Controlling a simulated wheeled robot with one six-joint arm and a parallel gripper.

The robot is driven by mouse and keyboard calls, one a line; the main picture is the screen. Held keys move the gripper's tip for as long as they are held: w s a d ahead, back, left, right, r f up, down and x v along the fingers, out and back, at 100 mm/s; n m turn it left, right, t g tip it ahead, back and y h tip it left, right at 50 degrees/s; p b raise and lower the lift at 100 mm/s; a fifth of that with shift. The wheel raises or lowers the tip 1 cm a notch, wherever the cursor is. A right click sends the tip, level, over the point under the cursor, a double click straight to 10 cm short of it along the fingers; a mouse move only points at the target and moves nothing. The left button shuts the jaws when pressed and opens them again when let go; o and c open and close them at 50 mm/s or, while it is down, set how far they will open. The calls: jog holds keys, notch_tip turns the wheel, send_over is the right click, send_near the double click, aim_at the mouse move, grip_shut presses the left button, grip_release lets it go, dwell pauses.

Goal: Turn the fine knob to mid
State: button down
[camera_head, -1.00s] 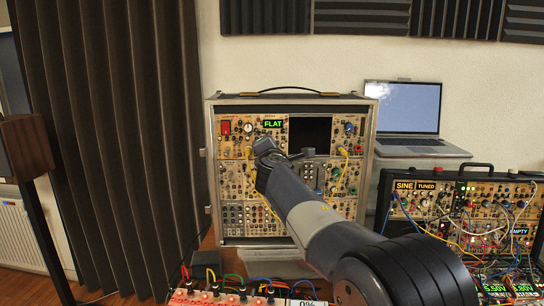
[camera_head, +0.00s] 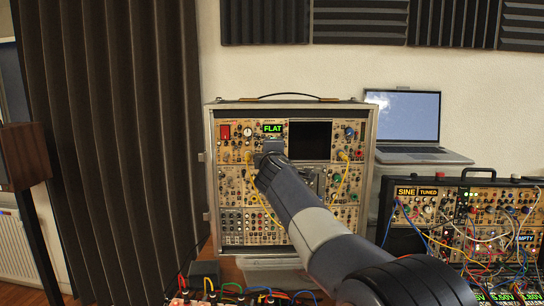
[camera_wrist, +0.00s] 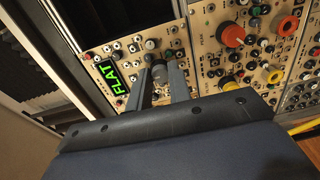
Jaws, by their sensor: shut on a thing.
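The synth case (camera_head: 210,170) stands upright on the table, its tan panel full of knobs and sockets. A green display reading FLAT (camera_head: 272,128) is in its top row; it also shows in the wrist view (camera_wrist: 111,77). My gripper (camera_head: 272,148) is at the panel just below this display. In the wrist view its two fingers (camera_wrist: 160,73) are on either side of a small grey knob (camera_wrist: 159,71) beside the display, shut on it. Its label and pointer cannot be read. My arm hides part of the panel's middle in the head view.
Yellow cables (camera_head: 341,180) hang on the panel right of my arm. A laptop (camera_head: 405,120) stands at the right. A second black case (camera_head: 465,190) with many cables is at the lower right. A large orange knob (camera_wrist: 233,35) lies right of my fingers in the wrist view.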

dwell(0.3)
jog(key=c, duration=1.3)
grip_release()
jog(key=shift+s, duration=0.1)
jog(key=s+d+b, duration=0.1)
jog(key=s+b, duration=0.2)
jog(key=s, duration=0.7)
jog(key=shift+s+r, duration=0.15)
jog(key=shift+s, duration=0.15)
jog(key=shift+d, duration=0.1)
jog(key=w+a+p, duration=0.1)
jog(key=w+p, duration=0.2)
jog(key=w, duration=0.7)
jog(key=shift+w, duration=0.4)
jog(key=shift+s+a, duration=0.1)
jog(key=shift+s, duration=0.05)
